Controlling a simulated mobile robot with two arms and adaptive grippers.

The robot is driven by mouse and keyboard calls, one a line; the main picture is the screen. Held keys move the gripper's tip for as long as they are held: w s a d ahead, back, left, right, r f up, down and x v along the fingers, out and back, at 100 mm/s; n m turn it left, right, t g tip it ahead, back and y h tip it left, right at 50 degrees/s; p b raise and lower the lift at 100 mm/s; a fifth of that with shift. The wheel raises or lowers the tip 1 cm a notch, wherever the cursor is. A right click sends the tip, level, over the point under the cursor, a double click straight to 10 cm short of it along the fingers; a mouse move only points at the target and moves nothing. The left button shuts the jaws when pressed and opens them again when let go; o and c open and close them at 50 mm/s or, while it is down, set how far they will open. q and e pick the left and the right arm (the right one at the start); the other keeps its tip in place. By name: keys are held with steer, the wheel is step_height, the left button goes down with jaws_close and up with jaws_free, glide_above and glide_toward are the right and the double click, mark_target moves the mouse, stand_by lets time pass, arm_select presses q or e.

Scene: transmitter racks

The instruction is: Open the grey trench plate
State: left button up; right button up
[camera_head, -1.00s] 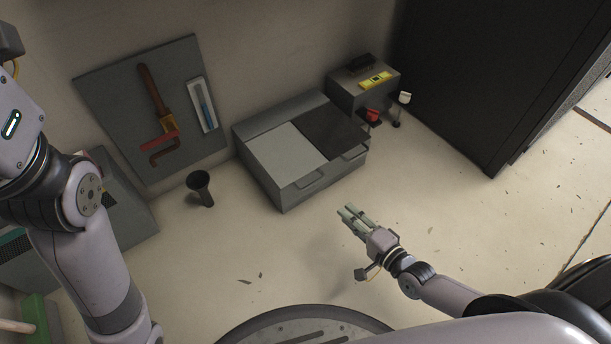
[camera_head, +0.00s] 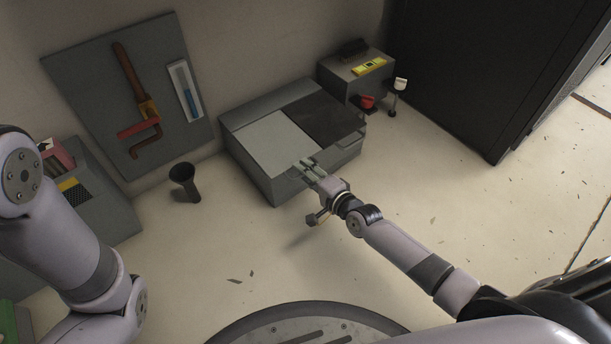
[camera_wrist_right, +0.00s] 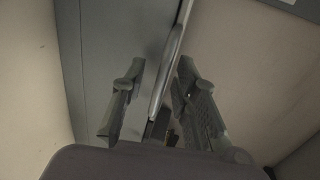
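The grey trench plate (camera_head: 272,143) is the light grey panel on the left half of a low grey box (camera_head: 251,167). It lies flat. My right gripper (camera_head: 305,165) is at the plate's front edge and covers most of its handle there. In the right wrist view, my right gripper (camera_wrist_right: 160,68) has its two fingers apart, with the handle bar (camera_wrist_right: 172,65) running between them. A gap shows on each side of the bar. My left arm shows at the left edge, but its gripper is outside the view.
A dark plate (camera_head: 322,117) covers the box's right half. A grey case (camera_head: 350,80) and a small red item (camera_head: 367,102) stand behind right. A dark funnel-shaped holder (camera_head: 184,181) stands left. A tool board (camera_head: 85,75) leans on the wall.

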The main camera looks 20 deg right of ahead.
steer(key=shift+w, duration=0.1)
steer(key=shift+c, duration=0.5)
jaws_close()
stand_by(0.4)
